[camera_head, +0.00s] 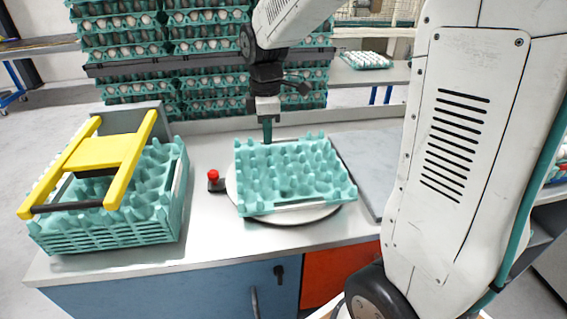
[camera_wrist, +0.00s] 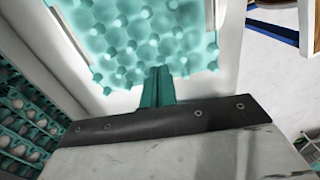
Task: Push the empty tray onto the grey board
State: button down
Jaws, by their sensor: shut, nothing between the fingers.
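The empty teal egg tray (camera_head: 290,180) rests on a round white plate (camera_head: 300,219) in the middle of the bench. The wrist view also shows its bumpy cups (camera_wrist: 140,35), with no eggs in them. The grey board (camera_head: 362,165) lies flat on the bench just right of the tray; the tray's right end is close to it, and my arm hides part of the board. My gripper (camera_head: 267,137) points down at the tray's far edge, left of its middle. Its teal fingers (camera_wrist: 158,80) are shut with nothing between them. I cannot tell whether they touch the tray.
A teal crate (camera_head: 115,230) with a yellow-handled frame (camera_head: 100,152) stands on the bench at left. A red button (camera_head: 213,175) sits between crate and tray. Stacked egg trays (camera_head: 200,50) rise behind the bench. Bench surface in front of the plate is clear.

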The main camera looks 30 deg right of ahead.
send_near(269, 179)
jog(key=shift+n, duration=0.3)
notch_tip(269, 179, down, 5)
jog(key=shift+f, duration=0.15)
jog(key=d, duration=0.1)
jog(key=s+d, duration=0.1)
jog(key=shift+d, duration=0.3)
jog(key=shift+s+d, duration=0.25)
jog(key=shift+d, duration=0.3)
